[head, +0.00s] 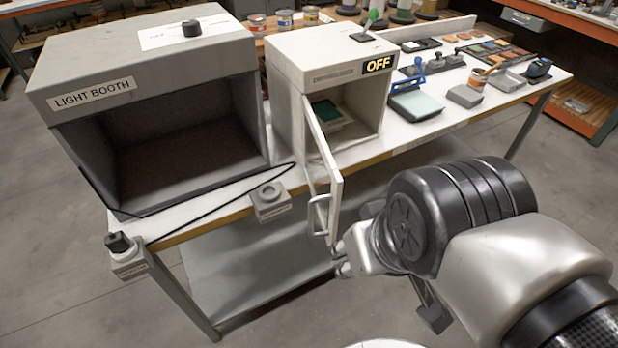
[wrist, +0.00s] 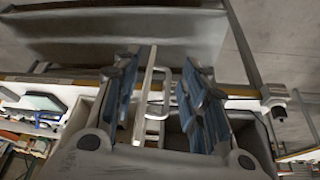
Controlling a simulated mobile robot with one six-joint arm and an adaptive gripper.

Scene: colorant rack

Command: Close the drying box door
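The drying box (head: 335,60) is a pale box with a lit OFF sign, standing on the table right of the light booth. Its door (head: 324,160) is open, swung out toward me, and a green thing shows inside the box. The door's loop handle (head: 319,214) sits low near its free edge. My gripper (head: 343,258) is just right of and below the handle. In the wrist view my gripper (wrist: 160,68) is open, its blue-grey fingers on either side of the door edge (wrist: 147,85) and handle (wrist: 165,82). Gaps show between fingers and handle.
The light booth (head: 150,90) stands open at the left. A grey holder (head: 270,200) and a black-knobbed box (head: 125,255) are at the table's front edge. A blue-handled tool and pad (head: 415,103) lie right of the drying box. The floor in front is clear.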

